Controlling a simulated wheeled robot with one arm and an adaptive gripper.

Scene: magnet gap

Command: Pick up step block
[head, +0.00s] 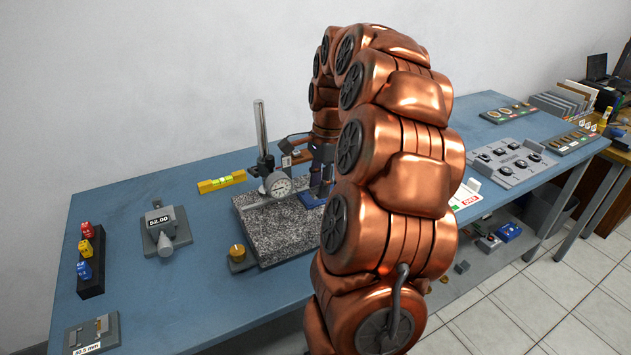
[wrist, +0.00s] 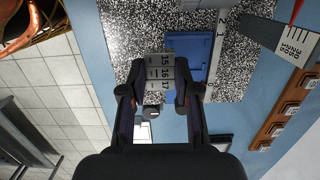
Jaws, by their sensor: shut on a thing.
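The step block (wrist: 160,68) is a small grey block marked 15, 16 and 17 in the wrist view. My gripper (wrist: 159,92) is shut on it, with one finger at each side. A blue holder with a numbered pale edge (wrist: 203,45) lies behind the block on the speckled granite plate (wrist: 125,35). Whether the block still touches the holder or plate is not clear. In the head view my gripper (head: 320,182) is above the right part of the granite plate (head: 272,232); the block cannot be made out there.
A dial gauge (head: 280,186) on a stand with an upright post (head: 261,128) is close left of my gripper. A yellow level (head: 222,181), a grey readout device (head: 165,228) and a black rack (head: 91,270) stand farther left.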

